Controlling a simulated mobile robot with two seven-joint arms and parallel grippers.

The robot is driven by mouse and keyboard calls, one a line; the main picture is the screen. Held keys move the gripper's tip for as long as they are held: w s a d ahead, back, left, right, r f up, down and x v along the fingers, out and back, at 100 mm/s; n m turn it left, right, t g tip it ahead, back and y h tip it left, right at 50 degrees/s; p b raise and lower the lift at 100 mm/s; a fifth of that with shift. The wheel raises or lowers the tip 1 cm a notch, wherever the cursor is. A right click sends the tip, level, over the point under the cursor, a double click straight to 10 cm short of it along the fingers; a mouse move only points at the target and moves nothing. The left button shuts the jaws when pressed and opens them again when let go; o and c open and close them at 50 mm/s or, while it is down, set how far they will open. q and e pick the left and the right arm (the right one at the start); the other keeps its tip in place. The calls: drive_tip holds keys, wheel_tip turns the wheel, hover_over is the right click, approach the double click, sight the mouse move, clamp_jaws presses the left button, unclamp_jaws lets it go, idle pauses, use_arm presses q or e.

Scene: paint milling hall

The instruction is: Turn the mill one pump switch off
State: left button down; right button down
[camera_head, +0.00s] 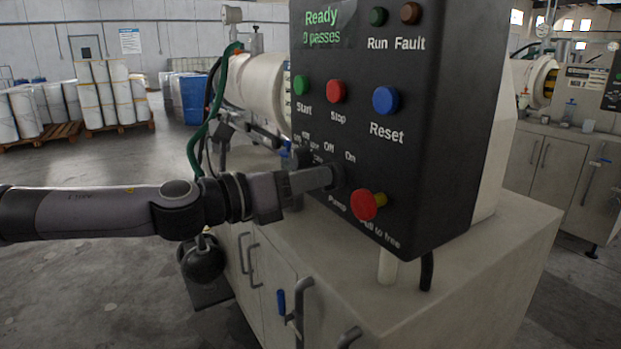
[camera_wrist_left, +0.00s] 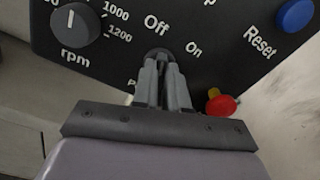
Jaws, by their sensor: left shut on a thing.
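The dark mill control panel (camera_head: 450,120) carries the pump switch (camera_wrist_left: 159,52), a dark knob below the labels "Off" and "On". My left gripper (camera_head: 328,178) reaches in from the left and is shut on this switch. In the left wrist view the two fingers (camera_wrist_left: 164,68) close around the knob and hide most of it. I cannot tell whether it points at "Off" or "On". The word "Pump" shows below it in the head view. My right gripper is not in view.
A red mushroom button (camera_head: 366,205) sits just right of the switch and below it. The rpm dial (camera_wrist_left: 76,26) is to the left. Green start (camera_head: 302,85), red stop (camera_head: 336,91) and blue reset (camera_head: 386,100) buttons are above. A cabinet (camera_head: 440,285) with handles stands below the panel.

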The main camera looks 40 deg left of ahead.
use_arm(q)
drive_tip(key=shift+n, duration=1)
drive_tip(key=c, duration=1.2)
unclamp_jaws()
drive_tip(key=shift+o, duration=0.2)
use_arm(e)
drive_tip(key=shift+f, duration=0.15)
